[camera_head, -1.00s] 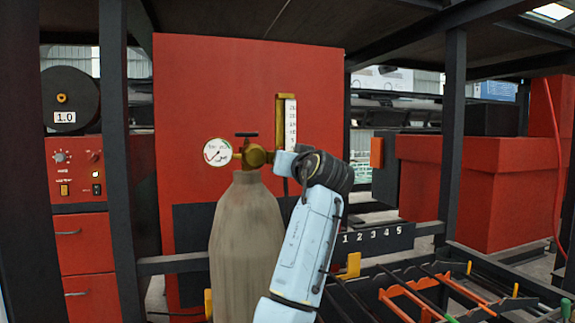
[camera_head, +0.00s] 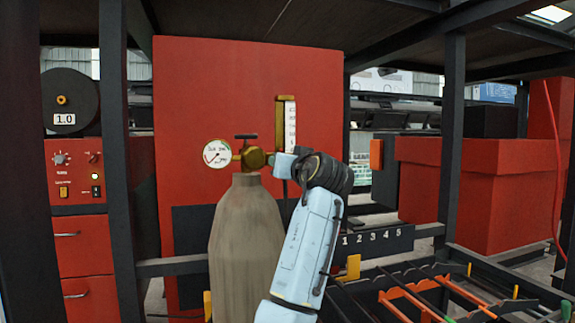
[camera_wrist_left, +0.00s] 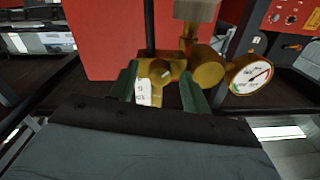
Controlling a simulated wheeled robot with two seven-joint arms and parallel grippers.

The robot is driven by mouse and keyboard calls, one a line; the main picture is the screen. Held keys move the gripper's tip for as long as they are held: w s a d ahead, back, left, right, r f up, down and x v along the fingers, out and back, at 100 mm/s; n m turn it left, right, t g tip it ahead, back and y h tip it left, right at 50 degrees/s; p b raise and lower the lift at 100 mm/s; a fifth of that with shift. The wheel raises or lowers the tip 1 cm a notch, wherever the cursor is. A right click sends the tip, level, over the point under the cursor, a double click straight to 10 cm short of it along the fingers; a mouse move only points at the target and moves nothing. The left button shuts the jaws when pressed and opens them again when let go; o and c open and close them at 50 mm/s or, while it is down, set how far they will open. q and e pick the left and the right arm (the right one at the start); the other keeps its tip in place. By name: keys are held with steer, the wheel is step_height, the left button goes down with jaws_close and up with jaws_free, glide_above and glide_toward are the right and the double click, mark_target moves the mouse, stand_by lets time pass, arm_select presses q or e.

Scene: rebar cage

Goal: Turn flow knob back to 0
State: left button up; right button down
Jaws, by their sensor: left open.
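The brass regulator (camera_head: 254,158) sits at the neck of the grey gas cylinder (camera_head: 246,245), in front of a red panel. My left gripper (camera_head: 281,163) is at the regulator's right end in the head view. In the left wrist view, its two green fingers (camera_wrist_left: 160,90) stand apart on either side of the brass flow knob (camera_wrist_left: 166,73), which bears a pale mark. Whether the fingers touch the knob cannot be told. The round pressure gauge (camera_head: 217,154) also shows at right in the wrist view (camera_wrist_left: 250,75). The upright flow scale (camera_head: 290,125) rises behind the gripper.
The black valve handle (camera_head: 246,136) is above the regulator. Dark frame posts (camera_head: 452,150) stand at both sides. A rack with colored bars (camera_head: 420,300) lies low at right. A red machine with a spool (camera_head: 70,100) is at left.

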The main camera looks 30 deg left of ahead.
arm_select(q)
steer(key=b+v, duration=0.2)
steer(key=v, duration=1.1)
steer(key=shift+s, duration=0.15)
steer(key=shift+d, duration=0.1)
